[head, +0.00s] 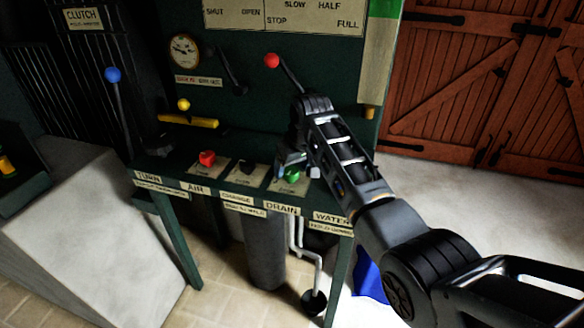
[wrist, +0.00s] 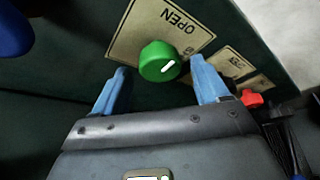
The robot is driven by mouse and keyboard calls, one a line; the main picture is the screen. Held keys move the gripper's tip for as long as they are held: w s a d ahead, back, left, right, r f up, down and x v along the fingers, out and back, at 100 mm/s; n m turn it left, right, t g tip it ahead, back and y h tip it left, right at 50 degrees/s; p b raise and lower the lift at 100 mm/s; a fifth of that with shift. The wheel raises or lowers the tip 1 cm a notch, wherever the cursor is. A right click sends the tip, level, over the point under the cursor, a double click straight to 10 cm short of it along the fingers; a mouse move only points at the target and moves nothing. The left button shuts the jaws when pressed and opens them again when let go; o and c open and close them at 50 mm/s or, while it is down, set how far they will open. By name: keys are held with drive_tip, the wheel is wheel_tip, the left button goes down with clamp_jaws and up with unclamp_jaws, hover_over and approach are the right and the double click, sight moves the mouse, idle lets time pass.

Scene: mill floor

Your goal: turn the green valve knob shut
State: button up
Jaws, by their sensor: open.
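The green valve knob (wrist: 160,62) sits on a cream plate (wrist: 190,22) marked OPEN in the wrist view. It is round, with a white line on its face. In the head view the knob (head: 291,175) shows on the bench top near the DRAIN label, partly covered by my gripper (head: 288,163). In the wrist view my gripper (wrist: 160,85) is open. Its two blue fingers stand apart, one to each lower side of the knob, with the knob just beyond the tips. I cannot tell whether either finger touches it.
A red knob (head: 207,158) and a black knob (head: 247,166) sit left of the green knob. Behind are a red-balled lever (head: 272,61), a yellow-balled lever (head: 184,105) and a gauge (head: 185,51). A blue-balled lever (head: 113,75) stands at left.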

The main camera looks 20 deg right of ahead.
drive_tip(key=shift+w+f, duration=0.1)
drive_tip(key=shift+f, duration=0.2)
drive_tip(key=shift+c, duration=0.5)
drive_tip(key=c, duration=0.9)
